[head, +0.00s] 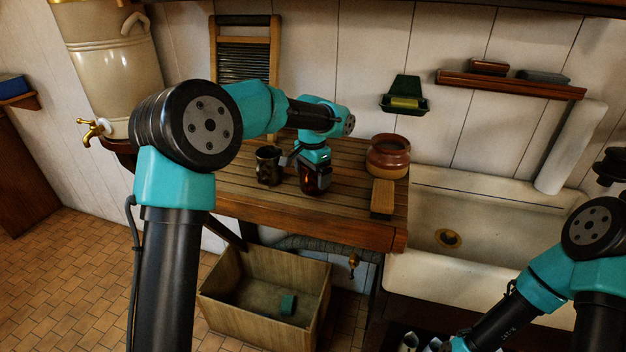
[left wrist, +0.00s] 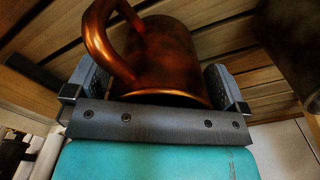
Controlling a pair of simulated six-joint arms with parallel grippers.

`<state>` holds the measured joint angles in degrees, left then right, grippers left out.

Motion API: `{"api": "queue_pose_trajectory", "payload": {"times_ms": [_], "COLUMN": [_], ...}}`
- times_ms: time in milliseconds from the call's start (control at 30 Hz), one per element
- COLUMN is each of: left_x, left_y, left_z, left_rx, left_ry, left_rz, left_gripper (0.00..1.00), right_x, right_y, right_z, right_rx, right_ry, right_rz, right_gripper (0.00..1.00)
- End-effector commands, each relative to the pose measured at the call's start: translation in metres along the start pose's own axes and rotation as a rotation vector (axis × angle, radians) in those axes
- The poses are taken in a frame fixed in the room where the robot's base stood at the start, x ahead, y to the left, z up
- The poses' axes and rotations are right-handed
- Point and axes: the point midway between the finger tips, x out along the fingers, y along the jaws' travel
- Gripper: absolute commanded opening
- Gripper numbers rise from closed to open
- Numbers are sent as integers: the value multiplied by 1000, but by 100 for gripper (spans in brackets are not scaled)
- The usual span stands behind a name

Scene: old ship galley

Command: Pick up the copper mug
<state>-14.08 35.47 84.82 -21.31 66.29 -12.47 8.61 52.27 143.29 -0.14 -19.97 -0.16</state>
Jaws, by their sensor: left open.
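The copper mug (left wrist: 165,55) fills the middle of the left wrist view, its curved handle toward the upper left. It stands between the two fingers of my left gripper (left wrist: 155,88), which are open on either side of it. I cannot tell whether either finger touches it. In the head view, my left gripper (head: 309,160) is over the worktop, and the mug (head: 320,183) shows as a dark, coppery shape under it, partly hidden. My right arm comes in at the lower right of the head view, but its gripper is out of frame.
A dark mug (head: 268,165) stands close on the left on the wooden worktop (head: 250,208). A brown crock (head: 388,156) and a wooden block (head: 382,198) are to the right, before the sink (head: 480,235). A wooden crate (head: 250,305) is below.

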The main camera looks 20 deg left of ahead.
Motion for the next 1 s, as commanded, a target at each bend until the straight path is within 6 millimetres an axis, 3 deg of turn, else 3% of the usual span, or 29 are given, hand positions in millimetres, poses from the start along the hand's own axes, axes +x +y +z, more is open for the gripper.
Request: {"api": "queue_pose_trajectory", "payload": {"times_ms": [100,600,1000], "left_x": [0,0,-7], "left_y": [0,0,0], "left_z": [0,0,0], "left_rx": [0,0,0], "left_ry": [0,0,1], "left_rz": [0,0,0], "left_gripper": [100,54,54], "right_x": [0,0,0], "right_y": [0,0,0], "right_z": [0,0,0], "right_rx": [0,0,0], "right_ry": [0,0,0], "right_rz": [0,0,0], "right_gripper": [43,43,43]}}
